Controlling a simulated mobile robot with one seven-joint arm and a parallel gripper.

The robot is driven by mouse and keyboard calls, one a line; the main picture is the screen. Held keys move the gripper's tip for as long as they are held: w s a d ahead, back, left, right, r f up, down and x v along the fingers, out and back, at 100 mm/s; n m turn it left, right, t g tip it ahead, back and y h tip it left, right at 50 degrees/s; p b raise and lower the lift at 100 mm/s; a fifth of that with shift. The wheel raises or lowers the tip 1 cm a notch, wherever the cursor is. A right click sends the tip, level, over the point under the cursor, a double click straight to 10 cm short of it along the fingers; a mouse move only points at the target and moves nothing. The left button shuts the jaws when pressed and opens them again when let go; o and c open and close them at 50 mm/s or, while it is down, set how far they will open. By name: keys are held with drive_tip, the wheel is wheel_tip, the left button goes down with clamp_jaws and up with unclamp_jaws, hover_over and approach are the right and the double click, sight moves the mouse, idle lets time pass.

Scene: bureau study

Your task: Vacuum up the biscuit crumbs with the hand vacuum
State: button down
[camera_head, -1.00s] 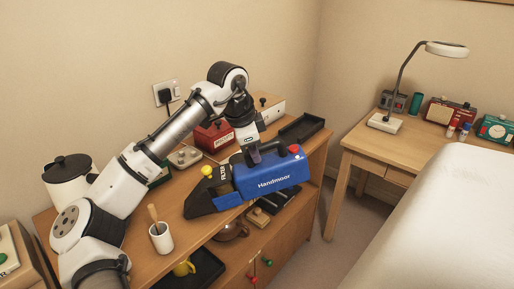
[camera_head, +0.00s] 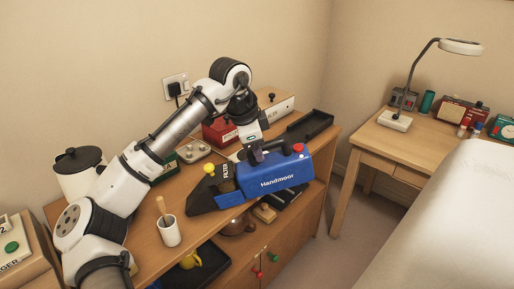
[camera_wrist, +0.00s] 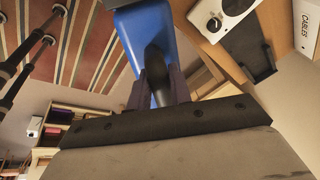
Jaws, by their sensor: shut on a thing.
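The hand vacuum (camera_head: 272,181) is blue with a dark nozzle, the words "Handmoor" and "FILTER", a yellow knob and a red button. My gripper (camera_head: 258,152) is shut on its black handle and holds it over the front edge of the bureau top, nozzle to the left. In the wrist view my gripper (camera_wrist: 160,92) has both fingers around the dark handle, with the blue body (camera_wrist: 148,40) beyond. I see no biscuit crumbs in either view; the vacuum and my arm hide part of the bureau top.
The wooden bureau (camera_head: 150,235) carries a white cup with a wooden handle in it (camera_head: 169,232), a white canister (camera_head: 76,172), a metal tray (camera_head: 194,151), a red box (camera_head: 219,132) and a black tray (camera_head: 306,128). A desk (camera_head: 370,137) with a lamp stands right, beside a bed (camera_head: 450,210).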

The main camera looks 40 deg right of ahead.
drive_tip(key=shift+r+p, duration=3.65)
drive_tip(key=shift+s+f, duration=0.1)
